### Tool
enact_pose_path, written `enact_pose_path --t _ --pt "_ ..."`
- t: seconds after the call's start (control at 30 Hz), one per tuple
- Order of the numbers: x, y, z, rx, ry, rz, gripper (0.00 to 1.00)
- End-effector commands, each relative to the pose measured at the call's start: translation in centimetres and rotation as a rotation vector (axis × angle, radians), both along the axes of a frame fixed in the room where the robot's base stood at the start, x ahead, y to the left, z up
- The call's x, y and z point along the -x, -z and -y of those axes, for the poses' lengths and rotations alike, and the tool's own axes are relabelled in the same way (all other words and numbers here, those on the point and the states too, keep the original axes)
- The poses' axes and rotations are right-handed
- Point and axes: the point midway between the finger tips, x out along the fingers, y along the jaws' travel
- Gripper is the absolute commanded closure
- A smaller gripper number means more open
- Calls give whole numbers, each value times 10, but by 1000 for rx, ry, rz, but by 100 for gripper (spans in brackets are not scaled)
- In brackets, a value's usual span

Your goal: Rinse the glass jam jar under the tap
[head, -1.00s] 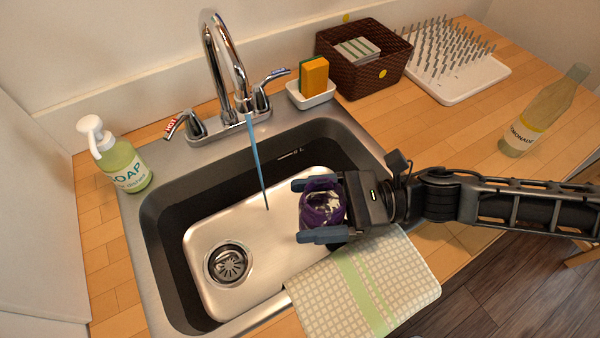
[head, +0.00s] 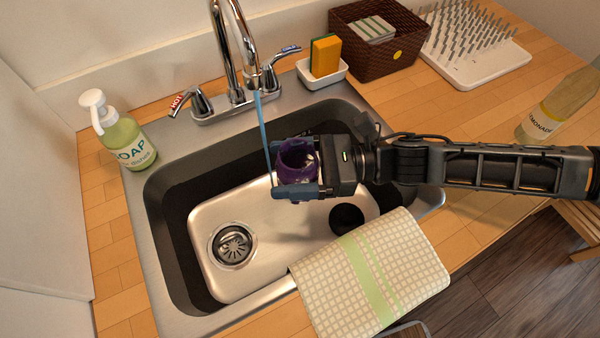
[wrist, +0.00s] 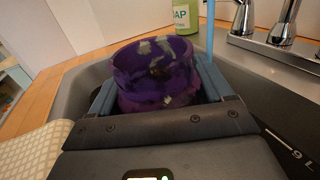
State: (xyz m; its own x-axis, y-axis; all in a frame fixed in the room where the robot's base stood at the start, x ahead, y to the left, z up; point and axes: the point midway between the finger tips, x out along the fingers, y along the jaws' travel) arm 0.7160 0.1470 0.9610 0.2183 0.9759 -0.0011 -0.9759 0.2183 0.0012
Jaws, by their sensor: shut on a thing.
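The jam jar (head: 297,162) is glass smeared with dark purple, with paler patches showing in the wrist view (wrist: 158,75). My gripper (head: 282,166) is shut on it, one finger on each side, and holds it upright above the sink (head: 265,235). The tap (head: 238,55) is running. Its thin blue water stream (head: 263,130) falls just left of the jar, close by the fingertips in the head view. In the wrist view the stream (wrist: 210,30) comes down behind the jar's right side. I cannot tell if water touches the jar.
A soap bottle (head: 125,140) stands left of the sink. A sponge in a white dish (head: 322,75), a brown basket (head: 378,50) and a drying rack (head: 475,60) stand behind. A lemonade bottle (head: 560,105) is at right. A checked towel (head: 385,275) hangs over the front edge.

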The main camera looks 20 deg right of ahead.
Motion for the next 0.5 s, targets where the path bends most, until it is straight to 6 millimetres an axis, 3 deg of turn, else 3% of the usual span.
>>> enact_pose_path --t 0.5 --pt "-40 12 -25 -1 -1 2 83"
